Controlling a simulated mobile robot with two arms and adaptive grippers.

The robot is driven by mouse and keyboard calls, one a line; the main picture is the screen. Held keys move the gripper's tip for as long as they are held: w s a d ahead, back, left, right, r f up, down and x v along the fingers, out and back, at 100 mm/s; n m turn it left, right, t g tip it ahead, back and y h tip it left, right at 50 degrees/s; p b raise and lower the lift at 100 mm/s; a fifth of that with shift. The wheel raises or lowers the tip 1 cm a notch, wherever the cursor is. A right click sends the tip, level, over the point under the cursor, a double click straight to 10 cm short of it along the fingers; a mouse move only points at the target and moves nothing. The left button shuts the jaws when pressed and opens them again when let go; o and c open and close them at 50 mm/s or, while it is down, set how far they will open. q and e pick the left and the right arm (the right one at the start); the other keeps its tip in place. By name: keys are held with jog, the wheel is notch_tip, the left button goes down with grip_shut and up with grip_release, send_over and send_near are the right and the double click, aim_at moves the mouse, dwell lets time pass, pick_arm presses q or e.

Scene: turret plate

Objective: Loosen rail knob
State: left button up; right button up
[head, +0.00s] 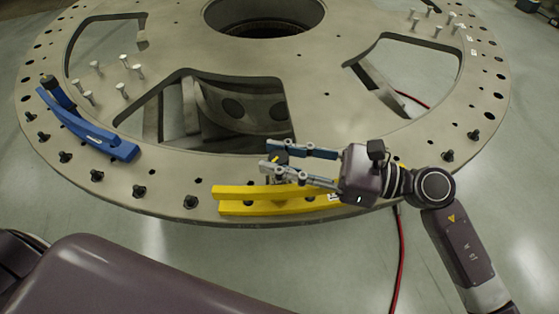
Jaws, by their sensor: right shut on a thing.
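A yellow curved rail (240,201) lies along the front rim of the big grey turret plate (175,185). A dark rail knob (280,157) with a bit of yellow stands at the rail's inner side. My right gripper (269,157) comes in from the right, over the rail, with its two fingers on either side of the knob and shut on it. The fingers partly hide the knob and the rail's inner side. My left gripper is not in view.
A blue rail (88,133) with a dark knob (49,82) lies on the plate at the left. Several dark bolts (139,191) line the rim, and several silver pins (122,90) stand at the upper left. The plate has large cut-outs. A red cable (401,260) hangs at the front.

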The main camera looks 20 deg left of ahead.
jog(key=shift+r, duration=0.1)
jog(key=o, duration=1.2)
jog(key=shift+d, duration=0.1)
jog(key=d, duration=1.1)
jog(key=shift+w+d, duration=0.4)
